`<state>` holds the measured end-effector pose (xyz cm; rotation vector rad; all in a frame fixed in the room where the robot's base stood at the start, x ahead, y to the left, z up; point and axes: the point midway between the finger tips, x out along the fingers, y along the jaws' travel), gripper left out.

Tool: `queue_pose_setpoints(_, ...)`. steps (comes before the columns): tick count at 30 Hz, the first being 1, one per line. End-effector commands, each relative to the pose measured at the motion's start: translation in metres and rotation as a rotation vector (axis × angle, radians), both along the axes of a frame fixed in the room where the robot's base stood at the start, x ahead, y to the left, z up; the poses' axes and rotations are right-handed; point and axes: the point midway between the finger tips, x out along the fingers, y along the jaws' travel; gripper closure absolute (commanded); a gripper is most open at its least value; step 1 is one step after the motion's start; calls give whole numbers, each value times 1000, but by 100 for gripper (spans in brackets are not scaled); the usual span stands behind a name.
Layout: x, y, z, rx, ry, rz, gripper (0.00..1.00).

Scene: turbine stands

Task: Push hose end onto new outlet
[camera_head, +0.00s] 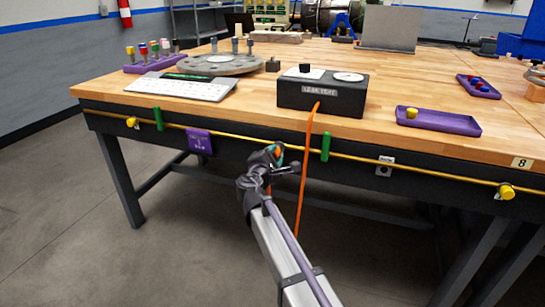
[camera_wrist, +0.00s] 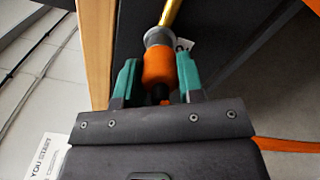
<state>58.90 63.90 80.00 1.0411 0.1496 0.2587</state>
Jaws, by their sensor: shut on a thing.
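My gripper (camera_head: 276,155) is in front of the bench's front edge, between the purple tag and a green clip. In the wrist view my gripper (camera_wrist: 159,78) has its two green fingers shut on the orange hose end (camera_wrist: 159,66), one on each side. A grey collar (camera_wrist: 158,36) sits at the far end of the orange part, in line with a yellow pipe (camera_wrist: 171,12). I cannot tell whether collar and hose end are joined or only touching. The yellow pipe (camera_head: 240,143) runs along the bench front, with yellow knobs (camera_head: 131,122) (camera_head: 507,192) near both ends.
An orange hose (camera_head: 306,160) hangs from the black leak test box (camera_head: 322,95) beside my gripper. Green clips (camera_head: 158,118) (camera_head: 326,147), a purple tag (camera_head: 199,141) and a small grey plate (camera_head: 384,167) are on the bench front. The floor (camera_head: 90,230) at left is clear.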

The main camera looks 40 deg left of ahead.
Motion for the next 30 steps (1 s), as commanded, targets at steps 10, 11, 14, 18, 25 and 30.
queue_pose_setpoints(10,10,5,2,-3,-6,2,100)
queue_pose_setpoints(11,10,5,2,-4,-6,2,100)
queue_pose_setpoints(14,10,6,3,-4,-6,2,59)
queue_pose_setpoints(18,8,5,2,-3,-4,2,46)
queue_pose_setpoints(25,7,3,1,-2,-3,1,35)
queue_pose_setpoints(30,6,3,1,-1,-2,1,27)
